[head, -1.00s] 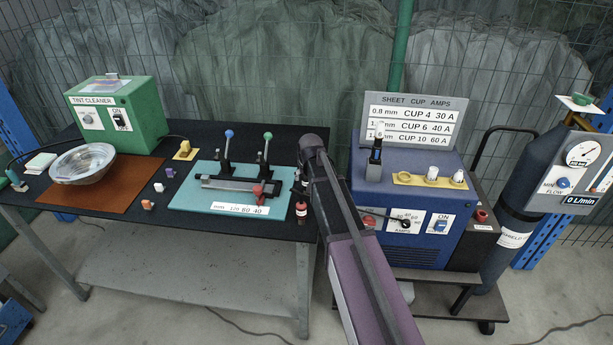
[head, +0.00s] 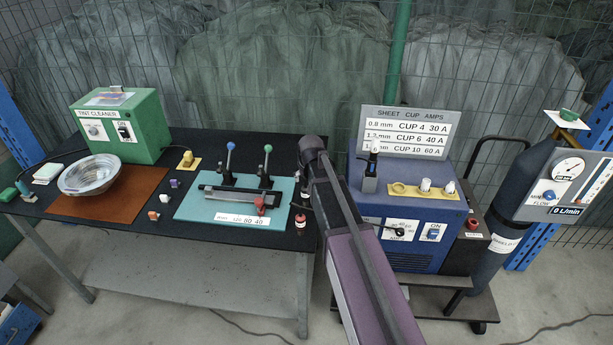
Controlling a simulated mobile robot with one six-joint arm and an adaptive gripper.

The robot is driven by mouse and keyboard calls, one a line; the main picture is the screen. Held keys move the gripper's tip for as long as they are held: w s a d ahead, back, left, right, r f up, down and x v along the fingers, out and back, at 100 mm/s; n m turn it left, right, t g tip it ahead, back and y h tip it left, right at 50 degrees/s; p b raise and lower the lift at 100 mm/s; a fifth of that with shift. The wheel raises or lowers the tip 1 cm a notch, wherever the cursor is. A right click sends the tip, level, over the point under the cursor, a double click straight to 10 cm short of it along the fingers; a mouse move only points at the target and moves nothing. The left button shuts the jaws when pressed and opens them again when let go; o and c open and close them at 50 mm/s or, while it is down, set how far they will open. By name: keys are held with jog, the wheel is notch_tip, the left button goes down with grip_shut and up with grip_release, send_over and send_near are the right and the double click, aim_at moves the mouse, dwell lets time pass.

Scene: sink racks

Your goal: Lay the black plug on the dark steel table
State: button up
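The dark steel table (head: 130,219) has a black top and a grey lower shelf, and stands at left and centre. I cannot clearly make out the black plug. A small red and black piece with a white label (head: 300,222) is at the table's right end, beside my arm, and a dark cable seems to run near it. My purple and grey arm rises from the bottom to a dark joint at the centre. My gripper does not show; it may be hidden behind the arm.
A teal board (head: 196,207) with lever clamps, a brown mat (head: 140,200), a metal bowl (head: 90,175) and a green tint cleaner (head: 148,118) occupy the table. A blue welder (head: 390,262) and a dark gas cylinder (head: 508,205) stand right. Small blocks lie between mat and board.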

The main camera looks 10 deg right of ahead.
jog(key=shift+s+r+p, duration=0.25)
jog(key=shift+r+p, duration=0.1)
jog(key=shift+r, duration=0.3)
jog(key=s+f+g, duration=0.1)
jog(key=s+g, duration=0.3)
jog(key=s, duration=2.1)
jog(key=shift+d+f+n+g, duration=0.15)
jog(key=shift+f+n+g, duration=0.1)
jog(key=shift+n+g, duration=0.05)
